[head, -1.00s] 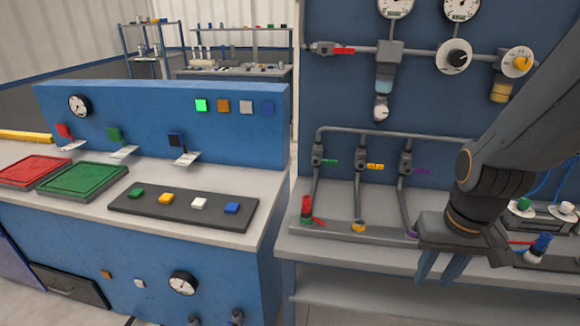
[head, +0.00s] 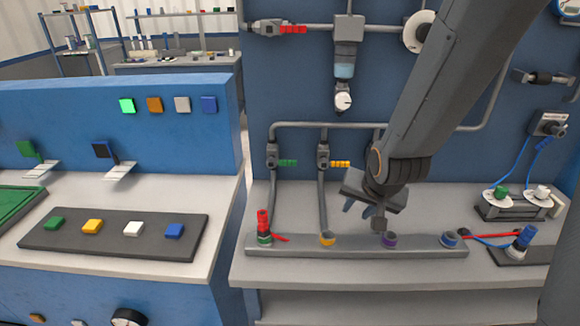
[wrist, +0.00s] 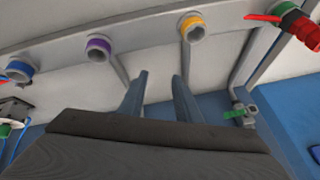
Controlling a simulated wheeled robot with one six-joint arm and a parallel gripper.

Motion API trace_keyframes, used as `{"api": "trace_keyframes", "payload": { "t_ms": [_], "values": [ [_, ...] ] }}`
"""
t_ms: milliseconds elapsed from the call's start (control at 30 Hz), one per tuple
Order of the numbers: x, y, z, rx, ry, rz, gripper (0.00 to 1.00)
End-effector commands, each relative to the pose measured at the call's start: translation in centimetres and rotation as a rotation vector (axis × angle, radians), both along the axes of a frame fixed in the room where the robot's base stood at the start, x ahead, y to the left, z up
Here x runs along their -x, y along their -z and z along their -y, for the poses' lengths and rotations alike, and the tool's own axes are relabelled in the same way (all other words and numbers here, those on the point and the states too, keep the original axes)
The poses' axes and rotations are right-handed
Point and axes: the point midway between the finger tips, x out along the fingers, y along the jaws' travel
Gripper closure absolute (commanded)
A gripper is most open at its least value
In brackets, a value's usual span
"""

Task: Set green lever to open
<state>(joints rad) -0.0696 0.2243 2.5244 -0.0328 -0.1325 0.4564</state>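The green lever (head: 288,162) is a short handle on the leftmost valve of the low pipe rack. It points sideways to the right, across its upright pipe. In the wrist view the green lever (wrist: 234,113) shows at the lower right, beyond my right finger. My gripper (head: 360,207) is in front of the rack, right of and below the green lever and clear of it. In the wrist view my gripper (wrist: 159,85) has its two blue fingers apart with nothing between them.
The yellow lever (head: 340,164) sits just right of the green one. My arm hides the valve farther right. A red valve piece (head: 263,222) stands on the grey bench strip (head: 350,248) below. A blue panel (head: 180,140) stands left of the rack.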

Motion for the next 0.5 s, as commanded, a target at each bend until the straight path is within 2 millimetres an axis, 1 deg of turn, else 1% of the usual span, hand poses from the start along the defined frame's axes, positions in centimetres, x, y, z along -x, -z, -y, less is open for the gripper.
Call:
{"api": "trace_keyframes", "payload": {
  "t_ms": [33, 100, 200, 333, 400, 500],
  "values": [
    [-2.1, 1.3, -1.2, -0.049, 0.041, 0.066, 0.7],
    [-4.8, 1.9, -2.8, -0.137, 0.105, 0.169, 0.7],
    [-8.0, 2.3, -5.1, -0.286, 0.186, 0.305, 0.7],
    [-11.2, 2.4, -8.1, -0.519, 0.271, 0.458, 0.7],
    [-12.3, 2.1, -9.6, -0.659, 0.305, 0.525, 0.7],
    [-13.2, 1.6, -11.5, -0.851, 0.336, 0.595, 0.7]
  ]
}}
